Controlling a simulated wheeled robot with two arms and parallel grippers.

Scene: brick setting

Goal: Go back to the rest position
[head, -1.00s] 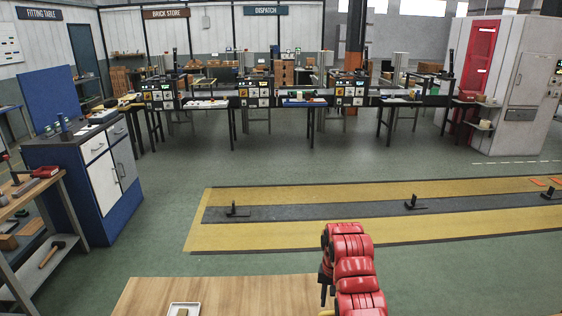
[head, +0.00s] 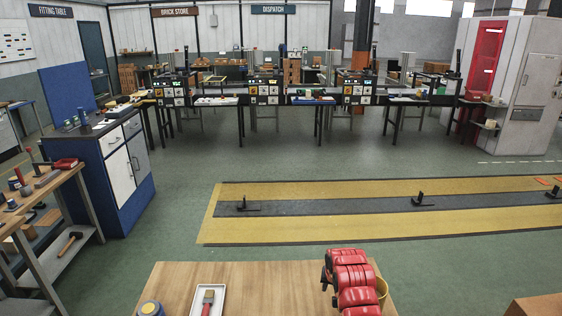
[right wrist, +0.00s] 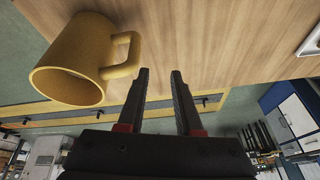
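My right gripper (right wrist: 160,73) is open in the right wrist view, with a clear gap between its two dark fingers and nothing in it. A yellow mug (right wrist: 72,58) is beside the fingers on the left, its handle towards them but apart from them. In the head view my red right arm is over the wooden table (head: 250,275) and partly hides the mug (head: 382,288). The right fingers hardly show there. My left gripper is not in view.
On the table are a white tray (head: 222,309) with a brush (head: 208,300) and a blue-rimmed round tin (head: 150,308). A blue cabinet (head: 100,180) and tool shelves (head: 50,235) stand to the left. Green floor and a yellow-bordered strip (head: 300,228) lie beyond.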

